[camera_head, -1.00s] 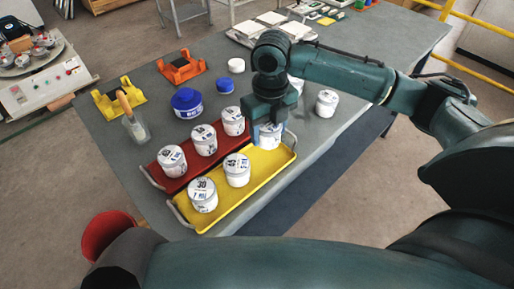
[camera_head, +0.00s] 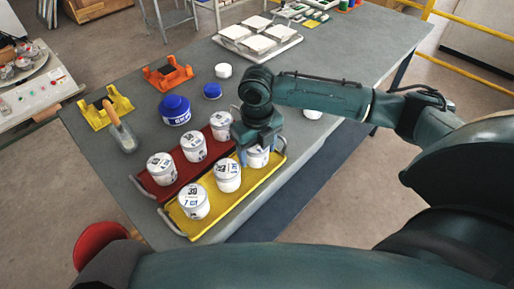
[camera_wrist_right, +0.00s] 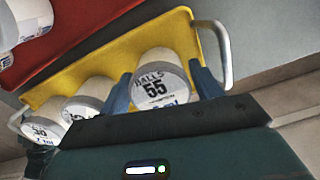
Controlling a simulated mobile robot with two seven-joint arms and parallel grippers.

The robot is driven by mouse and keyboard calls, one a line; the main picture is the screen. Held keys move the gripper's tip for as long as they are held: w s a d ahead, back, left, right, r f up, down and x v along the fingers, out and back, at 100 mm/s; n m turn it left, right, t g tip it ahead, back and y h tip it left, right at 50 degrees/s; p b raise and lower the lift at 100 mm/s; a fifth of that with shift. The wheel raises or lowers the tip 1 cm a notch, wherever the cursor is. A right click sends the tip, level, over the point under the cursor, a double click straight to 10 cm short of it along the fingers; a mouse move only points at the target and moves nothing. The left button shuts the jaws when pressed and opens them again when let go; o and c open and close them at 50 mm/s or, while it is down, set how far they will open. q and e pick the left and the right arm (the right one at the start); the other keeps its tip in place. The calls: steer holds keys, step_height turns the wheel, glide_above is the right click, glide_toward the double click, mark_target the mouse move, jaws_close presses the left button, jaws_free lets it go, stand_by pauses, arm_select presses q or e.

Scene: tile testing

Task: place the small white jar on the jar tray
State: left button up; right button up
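The small white jar (camera_head: 257,157) is under my right gripper (camera_head: 255,150), over the far right end of the yellow tray (camera_head: 180,222). In the right wrist view the jar (camera_wrist_right: 160,80) has a white lid marked 55. The two blue fingers (camera_wrist_right: 160,85) lie close against its opposite sides, and the gripper looks shut on it. The jar is upright; I cannot tell whether its base touches the tray. Two other white jars, a middle one (camera_head: 228,176) and a near one (camera_head: 194,201), stand in a row on this tray. My left gripper is not in view.
A red tray (camera_head: 150,187) with several white jars lies alongside the yellow one. Blue-lidded containers (camera_head: 175,110), a white lid (camera_head: 223,70), orange and yellow stands and a trowel (camera_head: 120,125) are further left. Another white jar (camera_head: 313,114) is partly hidden behind my right arm.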

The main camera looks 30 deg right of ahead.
steer(key=shift+o, duration=0.9)
step_height(320, 180, up, 12)
steer(key=shift+r, duration=0.2)
